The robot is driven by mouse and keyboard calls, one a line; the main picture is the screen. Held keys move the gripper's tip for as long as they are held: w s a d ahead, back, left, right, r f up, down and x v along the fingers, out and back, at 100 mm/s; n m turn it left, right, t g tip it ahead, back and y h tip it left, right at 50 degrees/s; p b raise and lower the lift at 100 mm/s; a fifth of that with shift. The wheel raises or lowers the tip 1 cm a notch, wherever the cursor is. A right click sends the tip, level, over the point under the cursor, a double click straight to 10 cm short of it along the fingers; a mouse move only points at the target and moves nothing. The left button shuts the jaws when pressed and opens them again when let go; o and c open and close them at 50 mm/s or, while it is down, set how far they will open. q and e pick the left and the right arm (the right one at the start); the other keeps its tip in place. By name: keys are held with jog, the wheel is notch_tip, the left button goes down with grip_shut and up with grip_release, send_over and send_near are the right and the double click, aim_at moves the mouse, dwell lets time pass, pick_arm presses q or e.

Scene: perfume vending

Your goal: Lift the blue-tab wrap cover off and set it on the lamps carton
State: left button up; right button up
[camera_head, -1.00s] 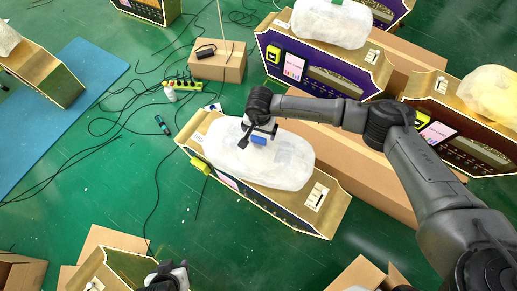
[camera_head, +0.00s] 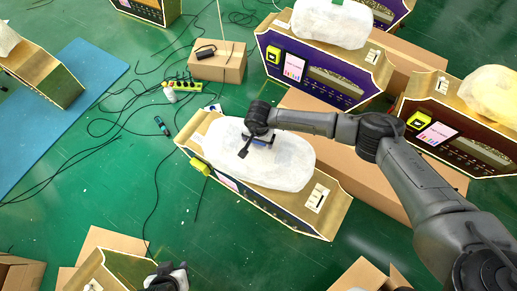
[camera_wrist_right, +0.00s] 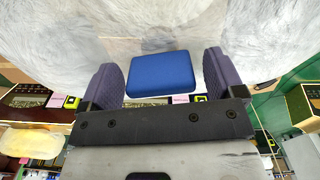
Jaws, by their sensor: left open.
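The white wrap cover (camera_head: 285,162) lies over the top of the middle vending machine (camera_head: 325,218). Its blue tab (camera_wrist_right: 160,74) stands between my right gripper's fingers in the right wrist view, with a narrow gap at each side. In the head view my right gripper (camera_head: 257,145) is over the cover and mostly hides the tab. My left gripper (camera_head: 170,275) is open at the bottom edge, away from the cover. A closed brown carton (camera_head: 225,68) stands at the upper middle with a small black object on top; I cannot read whether it is the lamps carton.
Other machines with white (camera_head: 330,22) and yellow (camera_head: 495,92) covers stand behind and to the right. A long brown carton (camera_head: 365,170) lies beside the middle machine. Black cables and a yellow-green power strip (camera_head: 183,84) lie on the green floor. Open cartons sit along the front.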

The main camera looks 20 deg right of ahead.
jog(key=c, duration=1.2)
jog(key=shift+r, duration=0.15)
notch_tip(320, 180, up, 9)
jog(key=shift+f+p, duration=0.2)
jog(key=shift+p, duration=0.65)
jog(key=shift+r, duration=0.7)
